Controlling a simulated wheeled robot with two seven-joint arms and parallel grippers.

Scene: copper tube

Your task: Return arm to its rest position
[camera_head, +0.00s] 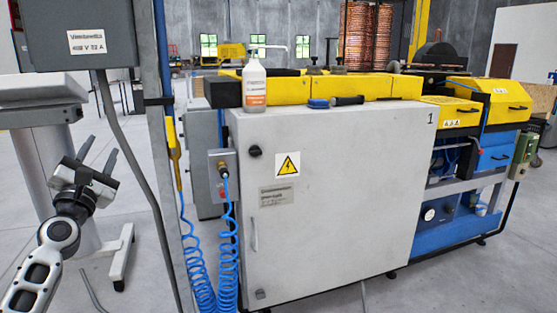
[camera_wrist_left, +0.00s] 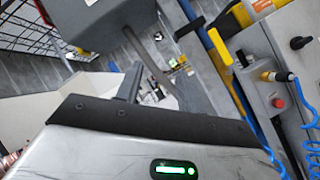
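My left gripper (camera_head: 98,158) is at the left of the head view, raised in free air in front of a grey stand. Its two dark fingers are spread apart, with nothing between them. In the left wrist view the fingers (camera_wrist_left: 155,85) also stand apart and empty. My left arm comes up from the lower left corner. My right arm and right gripper do not show in either view.
A grey cabinet (camera_head: 330,200) with a warning sign fills the middle. A bottle (camera_head: 254,85) and a brush (camera_head: 335,101) stand or lie on top. Blue coiled hoses (camera_head: 228,250) hang at its left. A post and a grey box (camera_head: 80,32) are near my left gripper.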

